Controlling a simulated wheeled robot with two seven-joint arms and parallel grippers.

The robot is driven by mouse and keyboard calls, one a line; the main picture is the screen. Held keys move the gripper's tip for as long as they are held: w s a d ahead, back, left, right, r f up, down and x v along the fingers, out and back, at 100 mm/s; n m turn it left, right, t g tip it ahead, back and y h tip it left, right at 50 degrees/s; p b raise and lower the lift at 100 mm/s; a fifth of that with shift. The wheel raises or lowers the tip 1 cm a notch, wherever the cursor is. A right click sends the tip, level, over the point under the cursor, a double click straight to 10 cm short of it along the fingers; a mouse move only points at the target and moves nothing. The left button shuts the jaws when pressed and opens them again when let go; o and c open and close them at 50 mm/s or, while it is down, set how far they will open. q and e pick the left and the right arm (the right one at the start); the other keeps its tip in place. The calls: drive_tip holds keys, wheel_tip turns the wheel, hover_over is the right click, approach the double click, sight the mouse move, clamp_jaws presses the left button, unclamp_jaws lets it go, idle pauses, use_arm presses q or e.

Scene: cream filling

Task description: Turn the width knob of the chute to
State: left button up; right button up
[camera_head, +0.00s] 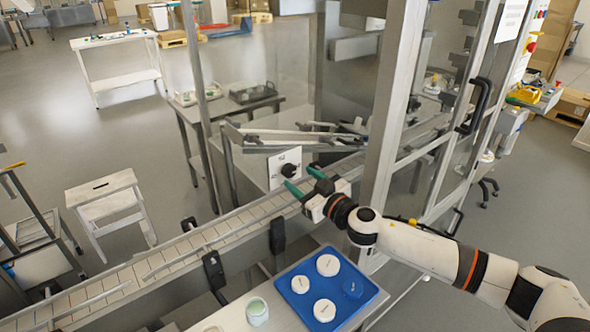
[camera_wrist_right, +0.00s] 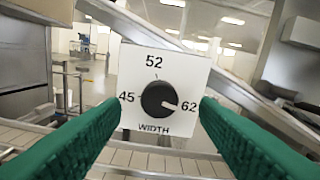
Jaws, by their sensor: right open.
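The width knob (camera_wrist_right: 159,98) is a round black dial on a white plate (camera_wrist_right: 135,65) marked 45, 52, 62 and WIDTH. Its white pointer mark aims to the lower right, close to the 62. In the head view the knob (camera_head: 289,170) sits on the side of the chute, beyond my right gripper (camera_head: 303,180). My right gripper is open, with its green fingers wide apart. In the wrist view the fingers frame the knob left and right, and nothing is between them. My left gripper is not in view.
The conveyor (camera_head: 190,245) runs below the gripper, with metal guide rails. A blue tray (camera_head: 281,300) with white round lids stands in front, beside a jar (camera_head: 257,312). A steel frame post (camera_head: 394,110) rises close to my right arm.

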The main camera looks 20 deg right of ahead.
sight(291, 172)
drive_tip(key=shift+x, duration=1.7)
drive_tip(key=c, duration=1)
